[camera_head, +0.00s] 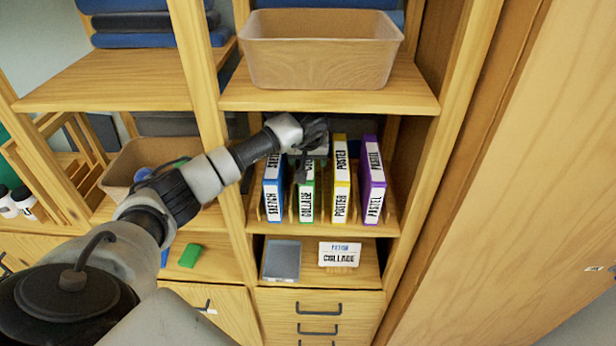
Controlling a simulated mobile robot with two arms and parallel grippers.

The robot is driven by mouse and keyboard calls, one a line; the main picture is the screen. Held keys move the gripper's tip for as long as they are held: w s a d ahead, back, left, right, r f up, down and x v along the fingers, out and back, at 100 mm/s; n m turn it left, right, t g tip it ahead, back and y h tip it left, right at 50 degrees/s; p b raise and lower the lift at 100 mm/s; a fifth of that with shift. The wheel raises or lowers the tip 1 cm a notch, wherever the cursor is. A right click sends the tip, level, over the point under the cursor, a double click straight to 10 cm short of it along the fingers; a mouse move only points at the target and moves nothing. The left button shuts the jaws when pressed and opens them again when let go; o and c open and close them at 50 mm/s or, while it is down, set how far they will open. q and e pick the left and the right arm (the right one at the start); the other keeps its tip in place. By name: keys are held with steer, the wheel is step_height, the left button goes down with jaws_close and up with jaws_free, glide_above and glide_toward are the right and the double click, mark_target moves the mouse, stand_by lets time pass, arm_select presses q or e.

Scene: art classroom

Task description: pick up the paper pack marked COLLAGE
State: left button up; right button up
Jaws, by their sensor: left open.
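The green-and-white paper pack marked COLLAGE (307,203) stands upright in the middle cubby, between the blue SKETCH pack (273,200) and the yellow POSTER pack (341,195). My left gripper (303,165) is open at the upper part of the COLLAGE pack and hides some of it. I cannot tell whether its fingers touch the pack. A purple PASTEL pack (373,190) stands at the right of the row. My right gripper is not in view.
A wooden bin (320,50) sits on the shelf above. A card reading COLLAGE (340,256) and a grey tray (281,260) are on the shelf below. Wooden uprights flank the cubby. A green block (190,255) lies on the left shelf.

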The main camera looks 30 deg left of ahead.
arm_select(q)
steer(key=shift+f, duration=0.2)
stand_by(0.4)
jaws_close()
steer(key=shift+r, duration=0.1)
